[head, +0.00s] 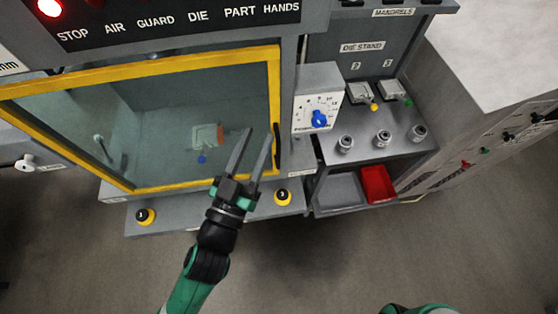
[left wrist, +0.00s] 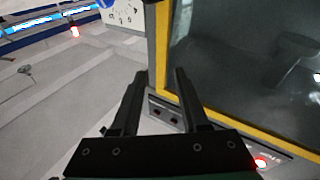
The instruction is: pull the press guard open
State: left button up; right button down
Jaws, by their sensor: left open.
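The press guard (head: 278,90) is a clear panel in a yellow frame and looks shut across the press front. A dark upright handle (head: 277,146) sits on its right side. My left gripper (head: 258,133) is open and empty, its two long fingers pointing up in front of the guard's lower right part, the right fingertip close to the handle. I cannot tell whether it touches. My right gripper is not in view.
Two black-and-yellow buttons (head: 283,197) (head: 145,216) sit on the ledge below the guard. A dial box (head: 319,98) with a blue knob stands right of it. Farther right are the die stand (head: 362,47) and a red bin (head: 378,184). A red lamp (head: 49,8) glows top left.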

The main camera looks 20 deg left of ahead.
aim_at(277, 155)
pick_arm(q)
jog(key=s+d+f+m+g+h+b, duration=0.1)
jog(key=s+f, duration=0.1)
jog(key=f, duration=0.5)
jog(key=s+d+f+m+g+b, duration=0.1)
jog(key=s+f, duration=0.2)
jog(key=f, duration=0.4)
jog(key=w+p, duration=0.1)
jog(key=w, duration=1.1)
jog(key=shift+a+p, duration=0.2)
jog(key=shift+p, duration=0.2)
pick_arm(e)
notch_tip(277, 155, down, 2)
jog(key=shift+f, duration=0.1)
pick_arm(q)
grip_shut()
